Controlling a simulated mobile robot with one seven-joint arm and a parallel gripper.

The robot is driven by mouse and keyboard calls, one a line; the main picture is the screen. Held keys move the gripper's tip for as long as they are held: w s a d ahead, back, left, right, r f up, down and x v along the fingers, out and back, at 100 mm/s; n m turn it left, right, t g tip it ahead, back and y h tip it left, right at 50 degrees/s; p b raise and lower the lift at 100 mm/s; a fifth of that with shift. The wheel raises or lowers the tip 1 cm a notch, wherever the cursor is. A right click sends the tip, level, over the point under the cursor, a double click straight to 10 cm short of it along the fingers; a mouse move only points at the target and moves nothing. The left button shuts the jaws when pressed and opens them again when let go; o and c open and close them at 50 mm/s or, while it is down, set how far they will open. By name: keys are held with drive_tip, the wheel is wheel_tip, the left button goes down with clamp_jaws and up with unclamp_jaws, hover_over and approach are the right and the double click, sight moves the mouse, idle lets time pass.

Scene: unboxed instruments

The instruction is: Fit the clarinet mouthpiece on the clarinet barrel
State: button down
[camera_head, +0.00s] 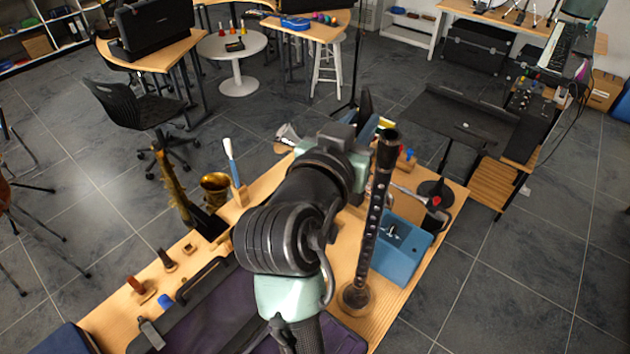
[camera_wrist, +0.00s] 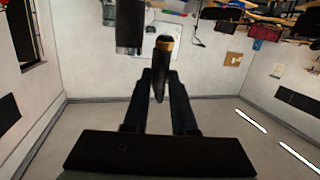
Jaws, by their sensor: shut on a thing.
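The clarinet (camera_head: 371,220) stands upright on a round base at the right part of the wooden table, with the dark clarinet barrel (camera_head: 386,150) at its top. My gripper (camera_wrist: 161,75) is shut on the clarinet mouthpiece (camera_wrist: 159,80), a dark tapered piece with a tan band at its far end. In the wrist view, a dark cylinder (camera_wrist: 130,28), apparently the barrel, is just left of the mouthpiece's banded end; I cannot tell the gap in depth. In the head view my arm hides the mouthpiece and fingertips.
A blue box (camera_head: 403,250) sits right of the clarinet. A saxophone (camera_head: 172,188) and a brass bell (camera_head: 215,186) stand at the table's left. A purple-lined case (camera_head: 215,315) lies in front. Small parts, including a blue one (camera_head: 165,301), lie at the left.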

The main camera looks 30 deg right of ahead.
drive_tip(key=s+d+r+m+h, duration=0.1)
drive_tip(key=s+d+r+h, duration=0.2)
drive_tip(key=r, duration=0.5)
drive_tip(key=shift+a+f+b, duration=0.15)
drive_tip(key=shift+f+b, duration=0.6)
drive_tip(key=shift+f, duration=0.45)
drive_tip(key=shift+a+f+b, duration=0.1)
drive_tip(key=shift+f+b, duration=0.65)
drive_tip(key=shift+f, duration=0.45)
drive_tip(key=shift+f+b, duration=0.7)
drive_tip(key=shift+b, duration=0.45)
drive_tip(key=shift+f+y+b, duration=0.3)
drive_tip(key=shift+f+b, duration=0.5)
drive_tip(key=shift+f, duration=0.25)
idle(0.7)
drive_tip(key=c, duration=0.7)
unclamp_jaws()
drive_tip(key=shift+o, duration=0.5)
drive_tip(key=shift+r, duration=0.15)
